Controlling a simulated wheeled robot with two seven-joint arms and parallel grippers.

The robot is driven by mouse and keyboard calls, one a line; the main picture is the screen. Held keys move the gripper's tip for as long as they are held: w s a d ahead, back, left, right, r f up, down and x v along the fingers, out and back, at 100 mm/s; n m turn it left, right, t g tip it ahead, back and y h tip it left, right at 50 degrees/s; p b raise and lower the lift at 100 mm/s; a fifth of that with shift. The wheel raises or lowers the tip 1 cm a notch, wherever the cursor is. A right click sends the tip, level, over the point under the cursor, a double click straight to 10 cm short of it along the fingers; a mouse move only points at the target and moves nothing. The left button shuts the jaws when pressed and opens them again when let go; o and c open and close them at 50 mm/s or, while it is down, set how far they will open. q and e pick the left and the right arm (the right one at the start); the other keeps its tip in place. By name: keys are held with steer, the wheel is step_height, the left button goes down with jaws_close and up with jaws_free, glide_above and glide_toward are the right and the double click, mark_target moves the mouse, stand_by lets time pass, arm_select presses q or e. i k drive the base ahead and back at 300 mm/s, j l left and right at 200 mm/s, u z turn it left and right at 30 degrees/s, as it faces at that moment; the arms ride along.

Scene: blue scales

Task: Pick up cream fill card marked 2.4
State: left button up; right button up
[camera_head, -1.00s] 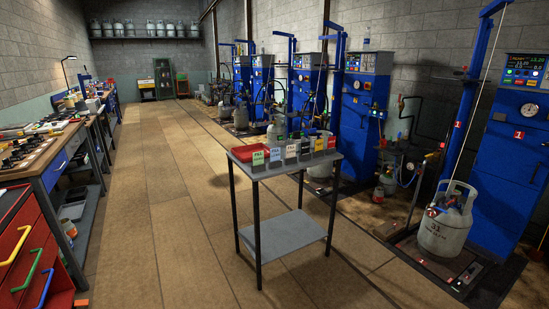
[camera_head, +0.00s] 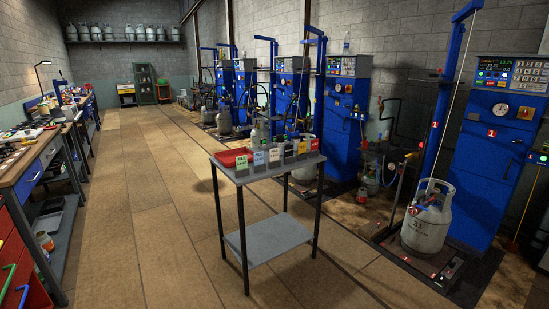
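A row of small coloured cards stands in grey holders along the front edge of a small grey table (camera_head: 222,169). From left to right I see a green card (camera_head: 239,164), a pale blue card (camera_head: 258,158), a whitish or cream card (camera_head: 274,155), an orange card (camera_head: 288,150) and a yellow card (camera_head: 301,147). Another holder stands at the right end. The print is too small to read, so I cannot tell which card is marked 2.4. Neither of my grippers is in view.
A red tray (camera_head: 232,157) lies on the tabletop behind the cards. Blue filling stations (camera_head: 497,165) line the right wall, with a grey gas cylinder (camera_head: 427,222) on the nearest scale. Workbenches (camera_head: 38,165) run along the left. The tiled floor between is clear.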

mark_target(274, 153)
steer(key=i+l, duration=0.2)
steer(key=i, duration=0.3)
steer(key=i+l+u, duration=0.15)
steer(key=i, duration=0.35)
